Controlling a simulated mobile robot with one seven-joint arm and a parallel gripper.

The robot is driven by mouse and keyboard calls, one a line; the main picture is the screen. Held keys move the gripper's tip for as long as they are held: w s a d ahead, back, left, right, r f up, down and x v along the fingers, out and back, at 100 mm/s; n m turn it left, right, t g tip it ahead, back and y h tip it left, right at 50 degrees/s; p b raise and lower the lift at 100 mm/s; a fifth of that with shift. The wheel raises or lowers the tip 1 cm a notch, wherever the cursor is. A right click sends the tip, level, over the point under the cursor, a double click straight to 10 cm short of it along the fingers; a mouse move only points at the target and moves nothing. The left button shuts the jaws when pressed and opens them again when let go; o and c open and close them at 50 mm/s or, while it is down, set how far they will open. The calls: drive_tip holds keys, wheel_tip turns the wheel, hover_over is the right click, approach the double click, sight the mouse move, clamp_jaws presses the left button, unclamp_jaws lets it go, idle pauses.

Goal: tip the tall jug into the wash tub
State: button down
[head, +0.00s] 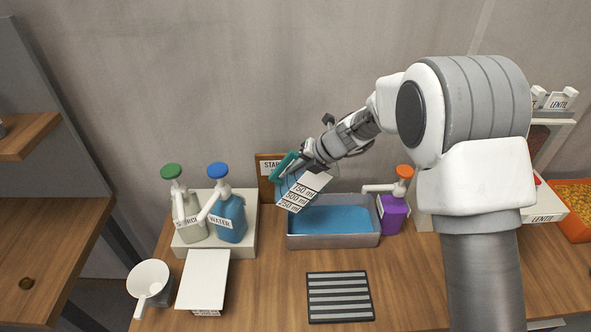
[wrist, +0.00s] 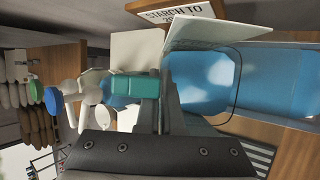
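The tall jug (head: 305,191) has a white panel marked 750, 500 and 250 ml and a teal handle. It is tilted well over, above the left part of the wash tub (head: 340,241), a grey metal tub holding blue liquid. My gripper (head: 304,161) is shut on the teal handle, which also shows in the wrist view (wrist: 135,87) between the fingers. The jug's pale wall (wrist: 218,33) reaches over the blue in the wrist view. I cannot tell how much liquid is in the jug, nor see a stream.
Left of the tub, a starch pump bottle (head: 188,216) and a blue water bottle (head: 229,219) stand on a pale block. A purple bottle (head: 394,212) stands close at the tub's right. A striped mat (head: 340,297) lies in front. A white pan (head: 149,281) sits at front left.

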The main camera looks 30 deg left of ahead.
drive_tip(key=shift+y+b, duration=0.4)
drive_tip(key=shift+b, duration=0.15)
drive_tip(key=shift+r, duration=0.2)
drive_tip(key=shift+w+d+f+g+y+b, duration=0.15)
drive_tip(key=shift+g+y+b, duration=0.2)
drive_tip(key=shift+b, duration=0.2)
drive_tip(key=shift+m+y, duration=0.25)
drive_tip(key=shift+m, duration=0.05)
drive_tip(key=shift+f+g+y+b, duration=0.1)
drive_tip(key=shift+g+y+b, duration=0.2)
drive_tip(key=shift+b, duration=0.2)
idle(0.3)
drive_tip(key=shift+w+d+m+g+y+b, duration=0.1)
drive_tip(key=shift+d+m+g+y+b, duration=0.15)
drive_tip(key=shift+y+b, duration=0.4)
drive_tip(key=shift+f, duration=0.1)
